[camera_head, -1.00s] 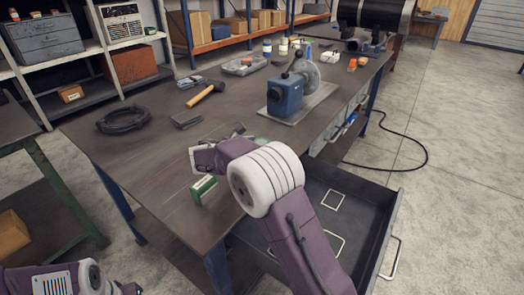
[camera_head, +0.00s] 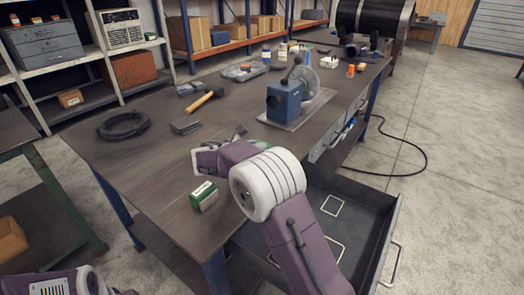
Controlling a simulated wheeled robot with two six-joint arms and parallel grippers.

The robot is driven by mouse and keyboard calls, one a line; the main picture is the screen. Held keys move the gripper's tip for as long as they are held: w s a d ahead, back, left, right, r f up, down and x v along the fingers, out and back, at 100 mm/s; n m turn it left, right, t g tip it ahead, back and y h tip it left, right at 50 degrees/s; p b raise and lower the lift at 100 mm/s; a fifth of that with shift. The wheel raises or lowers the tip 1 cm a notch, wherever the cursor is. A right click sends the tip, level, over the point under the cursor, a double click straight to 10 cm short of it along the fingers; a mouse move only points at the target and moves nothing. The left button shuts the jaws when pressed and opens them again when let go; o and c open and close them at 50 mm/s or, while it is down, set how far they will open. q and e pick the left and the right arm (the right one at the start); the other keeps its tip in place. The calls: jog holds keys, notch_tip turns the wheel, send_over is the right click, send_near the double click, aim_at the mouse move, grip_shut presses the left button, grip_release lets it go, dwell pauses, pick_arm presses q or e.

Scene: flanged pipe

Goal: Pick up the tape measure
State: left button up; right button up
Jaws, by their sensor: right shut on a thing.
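I cannot pick out the tape measure with certainty. My right gripper (camera_head: 238,133) is over the middle of the workbench (camera_head: 125,165), its dark fingers partly seen past my purple and white wrist. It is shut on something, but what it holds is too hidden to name. A bit of green (camera_head: 263,146) shows just behind the wrist; I cannot tell what it belongs to. My left arm shows only at the lower left corner, and its gripper is cut off by the frame.
A green and white box (camera_head: 204,196) stands near the bench's front edge. A black coil (camera_head: 123,125), a hammer (camera_head: 205,98) and a blue machine (camera_head: 285,100) stand or lie farther back. An open drawer (camera_head: 350,200) juts out under my right arm. The bench's front left is clear.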

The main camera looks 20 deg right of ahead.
aim_at(263, 146)
notch_tip(263, 146, up, 4)
jog(key=shift+s+f+p, duration=0.15)
jog(key=shift+p, duration=0.4)
jog(key=s+r+p, duration=0.1)
jog(key=s+r, duration=0.5)
jog(key=s, duration=0.5)
jog(key=shift+s+d, duration=0.25)
